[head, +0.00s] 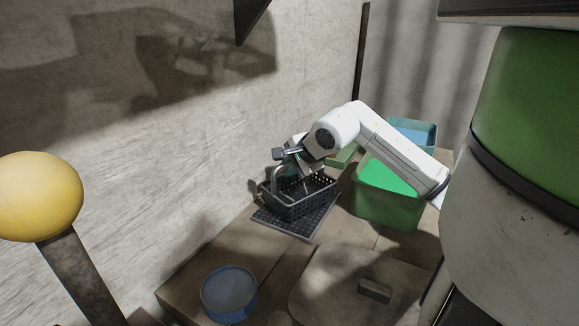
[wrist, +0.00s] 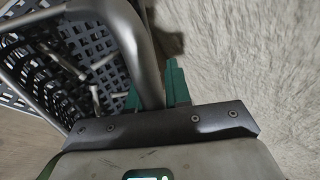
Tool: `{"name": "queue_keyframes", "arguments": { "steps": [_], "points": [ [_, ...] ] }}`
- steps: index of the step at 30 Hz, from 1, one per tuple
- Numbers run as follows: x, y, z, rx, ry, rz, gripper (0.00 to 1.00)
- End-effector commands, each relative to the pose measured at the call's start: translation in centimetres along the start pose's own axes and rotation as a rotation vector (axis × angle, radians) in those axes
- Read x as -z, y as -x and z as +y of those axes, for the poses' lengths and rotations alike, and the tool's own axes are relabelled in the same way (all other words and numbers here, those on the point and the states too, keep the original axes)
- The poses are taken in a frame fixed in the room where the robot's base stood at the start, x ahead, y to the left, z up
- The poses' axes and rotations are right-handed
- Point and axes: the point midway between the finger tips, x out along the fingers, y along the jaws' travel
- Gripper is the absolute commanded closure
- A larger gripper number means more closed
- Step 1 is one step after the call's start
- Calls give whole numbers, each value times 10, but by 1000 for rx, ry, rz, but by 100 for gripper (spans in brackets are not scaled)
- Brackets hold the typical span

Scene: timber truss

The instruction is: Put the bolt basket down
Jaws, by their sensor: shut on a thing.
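The bolt basket (head: 297,205) is a dark perforated basket with a grey tube handle (wrist: 143,45). In the head view it is over a dark perforated mat (head: 298,231) on the wooden bench by the wall. I cannot tell whether its base touches the mat. My gripper (head: 283,168) is above the basket, shut on the handle. In the wrist view the green fingers of my gripper (wrist: 156,88) are on either side of the handle. The basket wall (wrist: 88,28) and several metal bolts (wrist: 60,85) show at left there. The handle and gripper hide part of the basket.
A green bin (head: 388,203) stands right of the basket, with a light blue bin (head: 420,132) behind it. A round blue tub (head: 229,294) is at the bench's front left. A pale board (head: 340,285) with a dark block (head: 375,290) lies front right. The wall is close.

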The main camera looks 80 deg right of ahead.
Motion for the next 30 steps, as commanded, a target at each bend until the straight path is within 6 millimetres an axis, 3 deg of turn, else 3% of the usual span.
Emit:
{"name": "queue_keyframes", "arguments": {
  "steps": [10,11,19,30],
  "points": [
    [0,-2,2,1,2,1,100],
    [0,-2,2,0,1,1,81],
    [0,-2,2,-2,1,1,56],
    [0,2,0,-2,1,1,56]
  ]
}}
